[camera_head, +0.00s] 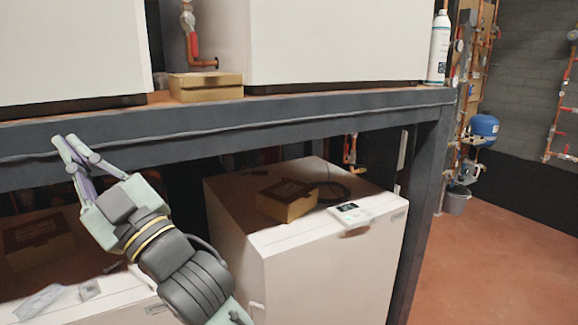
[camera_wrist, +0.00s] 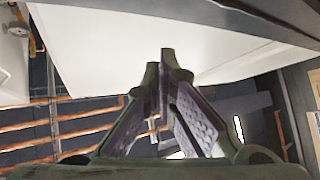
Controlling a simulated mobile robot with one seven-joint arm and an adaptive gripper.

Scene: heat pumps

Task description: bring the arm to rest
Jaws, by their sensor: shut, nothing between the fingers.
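My gripper (camera_head: 72,146) is at the left in the head view, at the end of my raised arm. It is shut and empty, with its fingertips in front of the dark shelf beam (camera_head: 300,112). I cannot tell whether they touch the beam. In the wrist view the two fingers (camera_wrist: 165,58) come together at their tips, with nothing between them. A large white surface and several copper pipes (camera_wrist: 40,125) show behind them.
White heat pump units stand on the shelf (camera_head: 335,40) and below it (camera_head: 335,250). Cardboard boxes lie on the shelf (camera_head: 206,88) and on the lower unit (camera_head: 286,201). A white bottle (camera_head: 438,48) stands at the shelf's right end. The reddish floor (camera_head: 500,260) at the right is clear.

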